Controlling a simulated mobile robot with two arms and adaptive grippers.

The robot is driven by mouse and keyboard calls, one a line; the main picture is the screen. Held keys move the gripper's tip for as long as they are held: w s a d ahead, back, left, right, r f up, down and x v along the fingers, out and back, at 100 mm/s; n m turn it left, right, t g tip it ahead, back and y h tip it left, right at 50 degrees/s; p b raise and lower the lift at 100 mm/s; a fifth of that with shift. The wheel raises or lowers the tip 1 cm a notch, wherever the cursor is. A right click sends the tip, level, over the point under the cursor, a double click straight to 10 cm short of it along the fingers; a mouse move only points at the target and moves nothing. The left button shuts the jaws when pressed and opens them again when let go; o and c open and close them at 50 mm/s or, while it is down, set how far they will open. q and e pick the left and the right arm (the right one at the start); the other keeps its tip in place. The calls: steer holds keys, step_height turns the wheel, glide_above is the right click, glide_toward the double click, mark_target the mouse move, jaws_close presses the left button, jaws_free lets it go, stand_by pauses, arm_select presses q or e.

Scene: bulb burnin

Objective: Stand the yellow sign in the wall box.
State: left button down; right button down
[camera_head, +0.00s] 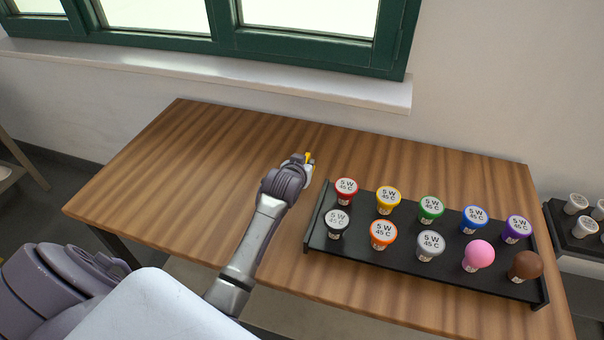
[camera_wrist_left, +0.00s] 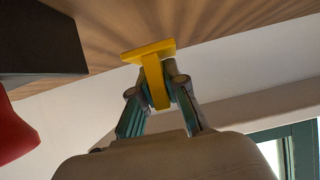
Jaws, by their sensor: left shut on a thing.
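The yellow sign shows in the left wrist view (camera_wrist_left: 150,53) as a T-shaped piece with a flat bar and a stem. My left gripper (camera_wrist_left: 158,92) is shut on its stem, with the bar sticking out beyond the fingertips, close to the wooden surface. In the head view only a small yellow bit of the sign (camera_head: 307,157) shows at the tip of my left gripper (camera_head: 309,165), over the table left of the black tray. The gripper hides the rest. I see no wall box in either view. My right gripper is not in view.
A wooden table (camera_head: 190,160) stands below the window, its left half clear. A black tray (camera_head: 318,226) on the right holds several coloured cups labelled "5 W 45 C", plus a pink and a brown ball-shaped one. Another dark tray (camera_head: 568,236) with white cups stands at far right.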

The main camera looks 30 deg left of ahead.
arm_select(q)
steer(key=shift+s+a+f, duration=0.4)
step_height(320, 180, down, 4)
steer(key=shift+r, duration=0.25)
steer(key=shift+f, duration=0.2)
steer(key=c, duration=1.2)
jaws_free()
steer(key=shift+f, duration=0.1)
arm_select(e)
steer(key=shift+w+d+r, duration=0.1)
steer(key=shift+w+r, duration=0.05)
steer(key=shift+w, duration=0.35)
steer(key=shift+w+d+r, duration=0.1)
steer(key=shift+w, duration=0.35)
